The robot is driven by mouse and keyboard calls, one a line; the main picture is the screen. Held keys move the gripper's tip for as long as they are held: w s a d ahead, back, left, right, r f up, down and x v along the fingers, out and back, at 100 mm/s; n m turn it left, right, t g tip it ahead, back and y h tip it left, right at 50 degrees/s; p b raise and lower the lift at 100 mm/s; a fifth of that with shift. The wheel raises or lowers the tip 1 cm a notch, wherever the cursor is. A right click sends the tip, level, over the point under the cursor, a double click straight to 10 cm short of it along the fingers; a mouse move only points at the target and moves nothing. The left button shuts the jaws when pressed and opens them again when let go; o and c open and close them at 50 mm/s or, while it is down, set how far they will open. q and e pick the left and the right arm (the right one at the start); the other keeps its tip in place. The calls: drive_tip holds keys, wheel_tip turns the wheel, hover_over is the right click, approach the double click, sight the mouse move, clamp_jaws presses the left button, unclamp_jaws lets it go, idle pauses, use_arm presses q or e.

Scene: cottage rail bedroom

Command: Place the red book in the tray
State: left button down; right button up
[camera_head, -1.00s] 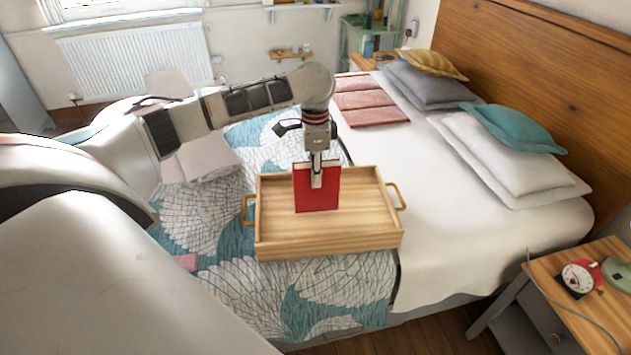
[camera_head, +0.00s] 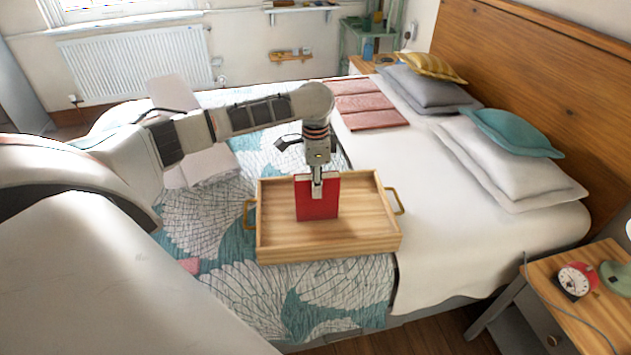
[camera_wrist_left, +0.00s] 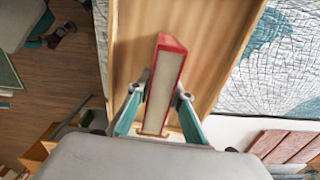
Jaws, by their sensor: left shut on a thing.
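The red book (camera_head: 317,203) stands upright over the wooden tray (camera_head: 365,240), inside its rim as seen in the head view. My left gripper (camera_head: 317,187) points down and is shut on the top of the book. In the left wrist view, the fingers (camera_wrist_left: 159,108) press on both sides of the book (camera_wrist_left: 163,80), with its pale page edge between red covers. I cannot tell whether the book's lower edge touches the tray floor. The tray lies on the bed and has a brass handle at each side. My right gripper is not in view.
The bed has a patterned teal and white cover (camera_head: 215,225) around the tray's left and front. Pillows (camera_head: 500,160) and a folded pink blanket (camera_head: 368,110) lie beyond.

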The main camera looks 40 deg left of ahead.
use_arm(q)
drive_tip(key=c, duration=1.8)
unclamp_jaws()
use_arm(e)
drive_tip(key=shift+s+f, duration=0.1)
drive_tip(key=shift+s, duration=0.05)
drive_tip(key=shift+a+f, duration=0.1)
use_arm(q)
wheel_tip(320, 180, up, 11)
drive_tip(key=shift+s+f, duration=0.1)
drive_tip(key=shift+f, duration=0.05)
drive_tip(key=shift+r+p, duration=0.3)
drive_tip(key=shift+r, duration=0.5)
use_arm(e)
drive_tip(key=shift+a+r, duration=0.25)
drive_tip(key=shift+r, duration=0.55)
